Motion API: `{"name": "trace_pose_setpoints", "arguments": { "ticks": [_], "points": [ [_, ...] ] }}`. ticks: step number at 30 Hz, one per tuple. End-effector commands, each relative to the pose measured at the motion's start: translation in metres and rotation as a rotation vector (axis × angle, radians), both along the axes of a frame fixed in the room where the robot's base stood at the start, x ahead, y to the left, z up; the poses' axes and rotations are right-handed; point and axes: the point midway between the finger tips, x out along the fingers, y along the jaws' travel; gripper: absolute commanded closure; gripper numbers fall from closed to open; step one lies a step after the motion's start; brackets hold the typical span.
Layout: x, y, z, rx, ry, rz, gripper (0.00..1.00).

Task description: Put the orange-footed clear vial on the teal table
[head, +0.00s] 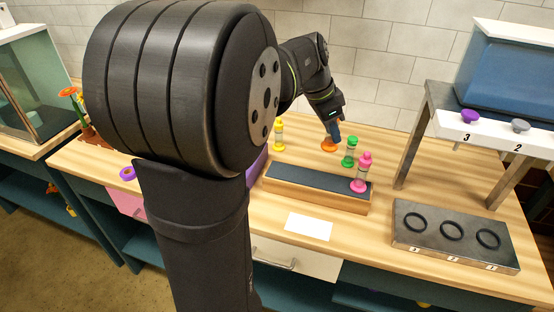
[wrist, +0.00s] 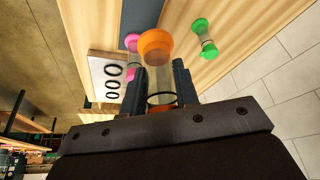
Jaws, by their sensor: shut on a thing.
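The orange-footed clear vial shows in the wrist view with its orange foot (wrist: 155,46) pointing away from my gripper (wrist: 160,85). Its clear body is between the two dark fingers, which are shut on it, and an orange end shows near the palm. In the head view my gripper (head: 334,130) is at the back of the wooden counter, with the orange foot (head: 329,146) below it. I cannot tell whether the foot touches the counter. Teal shows on the cabinet bodies (head: 390,298) under the wooden tops; I cannot tell which is the teal table.
A green vial (head: 350,151), a pink vial (head: 361,173) and a yellow vial (head: 279,136) stand nearby. A dark-topped wooden block (head: 310,186) lies in front. A metal block with rings (head: 455,238) and a metal-legged stand (head: 405,145) are right. My arm hides much of the left.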

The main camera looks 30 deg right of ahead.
Motion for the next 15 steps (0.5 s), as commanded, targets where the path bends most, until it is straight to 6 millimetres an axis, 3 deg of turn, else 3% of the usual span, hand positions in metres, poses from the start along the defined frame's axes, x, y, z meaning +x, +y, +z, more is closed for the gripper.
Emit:
{"name": "trace_pose_setpoints", "arguments": {
  "ticks": [7, 15],
  "points": [
    [0.026, -0.083, -0.012, 0.013, -0.005, 0.068, 1.0],
    [0.037, -0.175, -0.036, 0.012, -0.011, 0.149, 1.0]
  ]
}}
